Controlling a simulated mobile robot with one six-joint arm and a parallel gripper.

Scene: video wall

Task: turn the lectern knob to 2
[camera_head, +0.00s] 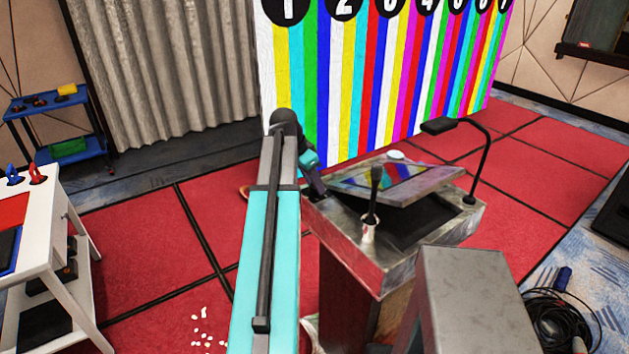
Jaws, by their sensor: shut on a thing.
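The lectern (345,255) stands right of centre, a metal-clad body with a tilted top showing a coloured picture. My arm reaches up from the bottom, and my gripper (317,188) is at the lectern's upper left edge. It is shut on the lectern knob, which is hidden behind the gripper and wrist. The knob's pointer and marks cannot be read from here. The video wall (345,100) behind shows coloured vertical stripes under black discs with numbers, 1 at the left and 2 to its right.
A dark microphone-like stick (375,182) in a pale holder and a black gooseneck lamp (482,140) stand on the lectern. A white table (45,205) is at left, a blue cart (75,145) behind it. Coiled black cables (555,320) lie at lower right. Red carpet is mostly open.

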